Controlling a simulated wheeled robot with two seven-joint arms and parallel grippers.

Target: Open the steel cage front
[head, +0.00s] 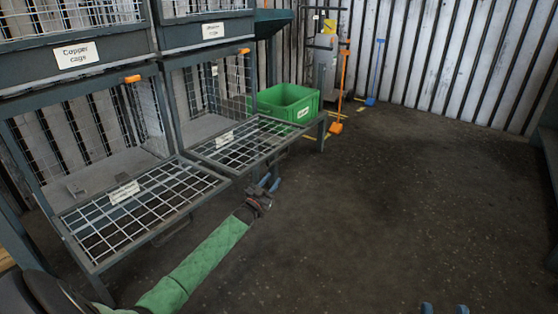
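Two lower mesh cages have their fronts folded down and lying roughly level: the near left front (145,208) and the front to its right (250,146). Each carries a small white label that is too small to read, so I cannot tell which is the steel cage. My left gripper (270,184) is open and empty, just off the near right corner of the right-hand front, with no visible contact. My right gripper (445,309) shows only as two separated blue fingertips at the bottom edge; it looks open and empty.
Above are closed cages, one labelled copper cage (77,55). Orange latches (132,79) sit on the lower cages' top edges. A green crate (289,102) stands beyond the right-hand front. An orange-handled tool (341,90) stands behind. The dark floor at right is clear.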

